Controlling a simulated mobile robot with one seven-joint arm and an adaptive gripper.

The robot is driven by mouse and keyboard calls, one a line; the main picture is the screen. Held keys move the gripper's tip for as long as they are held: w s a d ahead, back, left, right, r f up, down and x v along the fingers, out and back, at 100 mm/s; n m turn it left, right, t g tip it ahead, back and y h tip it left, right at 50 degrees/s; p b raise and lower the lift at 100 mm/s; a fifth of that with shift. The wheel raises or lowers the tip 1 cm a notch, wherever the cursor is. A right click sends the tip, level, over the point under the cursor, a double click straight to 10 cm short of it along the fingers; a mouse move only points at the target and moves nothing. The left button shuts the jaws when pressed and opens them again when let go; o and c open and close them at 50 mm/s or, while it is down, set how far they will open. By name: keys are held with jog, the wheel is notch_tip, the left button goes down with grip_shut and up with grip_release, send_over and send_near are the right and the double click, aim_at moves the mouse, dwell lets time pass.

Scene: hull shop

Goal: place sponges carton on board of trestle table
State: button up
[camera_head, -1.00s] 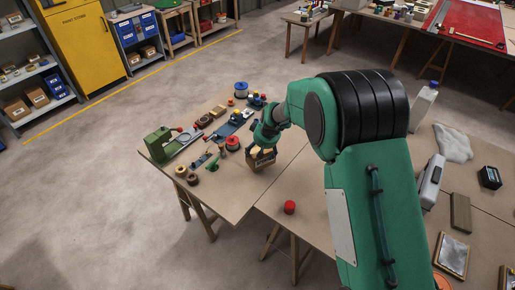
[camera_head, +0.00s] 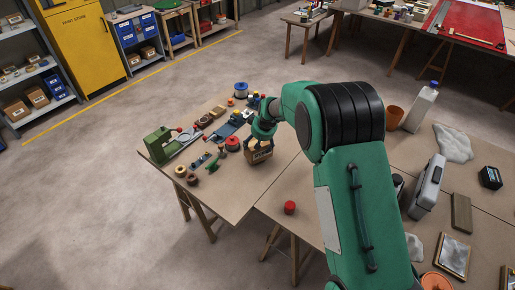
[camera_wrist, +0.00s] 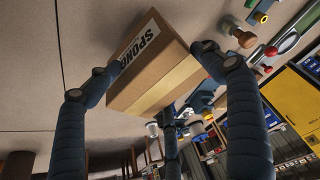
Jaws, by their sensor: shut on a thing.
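The sponges carton (camera_head: 261,155) is a small brown cardboard box; the wrist view shows its tape and a label with part of the word "SPONGES" (camera_wrist: 155,85). My gripper (camera_head: 262,138) is shut on the carton, with dark fingers on opposite sides of it in the wrist view. The carton is over the board of the trestle table (camera_head: 228,203), near its middle. I cannot tell whether its underside touches the board.
Left and behind the carton are a green machine (camera_head: 158,143), a red-topped spool (camera_head: 232,143), a blue spool (camera_head: 241,88) and small parts. A red round object (camera_head: 289,207) sits to the front right. The board's front left is bare.

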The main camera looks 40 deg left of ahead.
jog(key=shift+f, duration=1.45)
jog(key=shift+f+b, duration=0.1)
jog(key=shift+b, duration=0.2)
jog(key=o, duration=1.4)
jog(key=shift+p+v, duration=0.8)
jog(key=shift+v, duration=5.25)
